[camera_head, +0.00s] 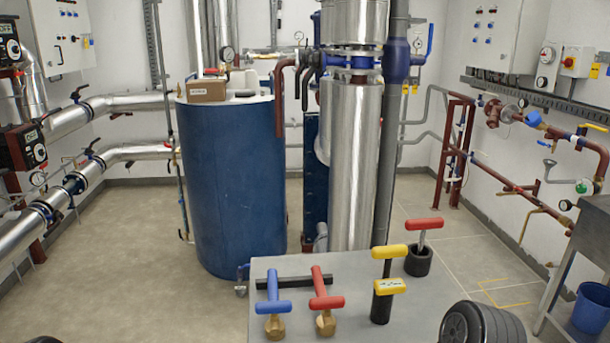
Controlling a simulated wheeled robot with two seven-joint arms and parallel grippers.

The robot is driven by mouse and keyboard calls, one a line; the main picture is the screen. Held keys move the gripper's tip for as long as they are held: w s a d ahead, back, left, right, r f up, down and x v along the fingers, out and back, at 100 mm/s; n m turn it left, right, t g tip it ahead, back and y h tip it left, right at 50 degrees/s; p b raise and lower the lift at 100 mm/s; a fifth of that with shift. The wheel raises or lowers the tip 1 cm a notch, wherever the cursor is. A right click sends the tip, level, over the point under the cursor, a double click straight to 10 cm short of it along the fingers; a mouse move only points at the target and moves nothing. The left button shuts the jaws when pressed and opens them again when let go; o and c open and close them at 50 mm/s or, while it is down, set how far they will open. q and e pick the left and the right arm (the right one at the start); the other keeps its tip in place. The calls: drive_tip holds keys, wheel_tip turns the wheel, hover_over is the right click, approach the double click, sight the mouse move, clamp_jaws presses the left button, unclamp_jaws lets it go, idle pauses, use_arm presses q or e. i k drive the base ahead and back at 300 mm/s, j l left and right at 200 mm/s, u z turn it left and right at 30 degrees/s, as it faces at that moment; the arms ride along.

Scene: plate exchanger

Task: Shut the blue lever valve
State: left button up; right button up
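A blue T-shaped handle (273,306) sits on a brass valve body (275,327) at the front left of the grey table. Its crossbar runs left to right in the picture, and a blue arm points away from me. Beside it on the right is a similar red handle (326,303) on a brass body. A small valve with a blue handle (243,270) also shows at the foot of the blue tank, just left of the table. Neither of my grippers shows, and nothing visible touches these handles.
The blue tank (235,180) and silver column (352,160) stand behind. Floor is open on the left.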

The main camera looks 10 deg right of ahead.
sight(431, 28)
drive_tip(key=l+u, duration=0.1)
drive_tip(key=l, duration=0.9)
drive_tip(key=l+u, duration=0.1)
drive_tip(key=l, duration=0.85)
drive_tip(key=k+l+u, duration=0.1)
drive_tip(key=l, duration=0.9)
drive_tip(key=k+l+u, duration=0.1)
drive_tip(key=l, duration=0.85)
drive_tip(key=i+l, duration=0.1)
drive_tip(key=l, duration=0.55)
drive_tip(key=i+l, duration=0.1)
drive_tip(key=l, duration=0.6)
drive_tip(key=i+l, duration=0.25)
drive_tip(key=i, duration=0.2)
drive_tip(key=i+l, duration=0.3)
drive_tip(key=i, duration=0.2)
drive_tip(key=i+l+u, duration=0.1)
drive_tip(key=i+l, duration=0.15)
drive_tip(key=i, duration=0.2)
drive_tip(key=i+l, duration=0.3)
drive_tip(key=i, duration=0.15)
